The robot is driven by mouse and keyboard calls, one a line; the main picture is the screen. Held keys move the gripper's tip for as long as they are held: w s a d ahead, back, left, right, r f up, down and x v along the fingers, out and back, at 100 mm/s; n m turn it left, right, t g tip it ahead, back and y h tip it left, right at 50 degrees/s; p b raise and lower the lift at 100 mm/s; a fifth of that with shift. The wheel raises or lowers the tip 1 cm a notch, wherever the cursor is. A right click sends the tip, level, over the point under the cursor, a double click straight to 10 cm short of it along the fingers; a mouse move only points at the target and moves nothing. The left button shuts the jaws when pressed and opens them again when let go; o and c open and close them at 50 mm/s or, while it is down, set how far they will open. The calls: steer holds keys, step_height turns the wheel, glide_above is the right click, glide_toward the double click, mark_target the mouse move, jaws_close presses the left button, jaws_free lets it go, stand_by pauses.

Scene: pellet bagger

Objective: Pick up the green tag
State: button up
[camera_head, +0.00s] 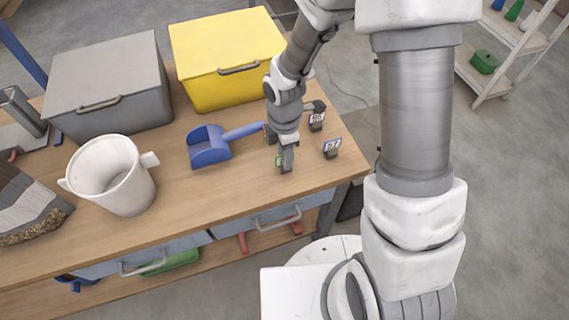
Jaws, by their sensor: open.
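A small green tag (279,162) shows as a sliver on the wooden workbench (215,188), near its right end. My gripper (281,152) points down at the bench from above and hides most of the tag. It is open, with one finger close beside the green sliver. I cannot tell whether the finger touches the tag or whether the tag lies between the fingers.
Two small label stands (332,148) (317,122) stand right of my gripper. A blue scoop (208,147) lies to the left, with its handle towards my gripper. A yellow box (225,65), a grey box (110,85) and a white pitcher (125,190) occupy the bench further left and behind.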

jaws_close()
stand_by(1.4)
